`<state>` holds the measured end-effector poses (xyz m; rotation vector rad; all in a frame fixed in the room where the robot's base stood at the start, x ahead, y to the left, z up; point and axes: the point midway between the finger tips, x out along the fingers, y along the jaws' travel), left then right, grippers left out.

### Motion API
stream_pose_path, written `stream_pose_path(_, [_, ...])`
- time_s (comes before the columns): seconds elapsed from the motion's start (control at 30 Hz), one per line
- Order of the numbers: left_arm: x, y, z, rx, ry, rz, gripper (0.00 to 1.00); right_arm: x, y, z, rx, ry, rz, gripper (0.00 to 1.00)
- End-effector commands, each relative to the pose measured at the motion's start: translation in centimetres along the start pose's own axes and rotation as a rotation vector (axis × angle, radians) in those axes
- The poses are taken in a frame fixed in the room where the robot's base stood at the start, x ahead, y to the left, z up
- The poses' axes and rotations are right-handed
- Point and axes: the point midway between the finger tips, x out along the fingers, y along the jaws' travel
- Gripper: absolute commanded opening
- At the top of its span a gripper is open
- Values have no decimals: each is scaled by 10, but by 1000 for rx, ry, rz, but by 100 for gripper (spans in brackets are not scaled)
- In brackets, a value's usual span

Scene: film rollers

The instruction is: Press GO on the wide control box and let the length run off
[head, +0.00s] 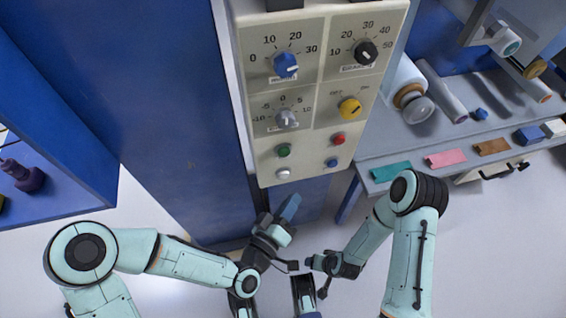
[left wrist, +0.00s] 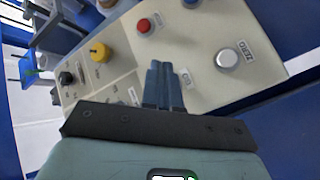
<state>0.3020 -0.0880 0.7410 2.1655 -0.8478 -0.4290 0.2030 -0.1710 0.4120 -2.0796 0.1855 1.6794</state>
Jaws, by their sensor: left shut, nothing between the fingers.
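The wide control box (head: 310,110) is a beige panel with knobs above and small buttons below. The green button (head: 284,150) sits left of the red button (head: 338,139), above the white button (head: 283,173) and blue button (head: 332,163). My left gripper (head: 290,205) is shut and empty, below the box's lower edge in the head view. In the left wrist view its fingertips (left wrist: 162,68) lie over the panel between the red button (left wrist: 144,25) and white button (left wrist: 227,59); the green button is hidden there. My right gripper (head: 311,263) is lower, apart from the box.
A blue cabinet wall (head: 150,110) stands left of the box. At right, a grey bench (head: 440,140) holds a pale roll (head: 402,75) and teal (head: 390,171), pink (head: 446,158) and brown (head: 492,146) pieces. The pale floor below is open.

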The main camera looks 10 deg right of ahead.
Motion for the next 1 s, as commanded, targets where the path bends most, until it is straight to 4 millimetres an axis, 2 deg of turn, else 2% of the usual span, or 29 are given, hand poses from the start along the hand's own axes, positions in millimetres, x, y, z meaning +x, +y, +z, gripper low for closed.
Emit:
stream_pose_path(0.03, [3, 5, -1, 0, 28, 36, 0, 10, 2, -3, 1, 11, 1, 69])
stream_pose_path(0.17, [4, 20, -8, -1, 67, 82, 0, 14, 3, -8, 2, 27, 1, 69])
stream_pose_path(0.43, [4, 22, -10, -1, 69, 83, 0, 12, 2, -9, 2, 28, 0, 69])
stream_pose_path(0.67, [11, 16, -15, 0, 70, 80, 0, 11, 2, -8, 1, 24, 0, 69])
stream_pose_path(1.0, [43, -6, -41, 0, 71, 80, 0, 11, 2, -6, 1, 21, 0, 69])
